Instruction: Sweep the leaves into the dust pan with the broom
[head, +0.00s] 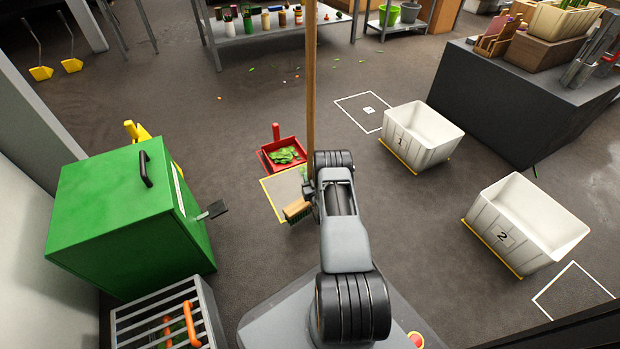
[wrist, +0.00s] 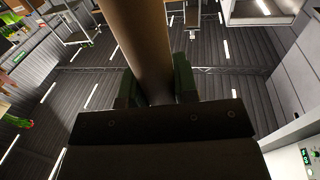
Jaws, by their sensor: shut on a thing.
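My arm hides the gripper in the head view. The red dust pan (head: 268,158) lies on the floor beyond the broom head, with green leaves (head: 286,155) heaped in it. The broom head is apart from the pan.
White tubs 1 (head: 435,128) and 2 (head: 545,215) stand right. Small bits lie scattered on the floor near the back shelf (head: 265,45).

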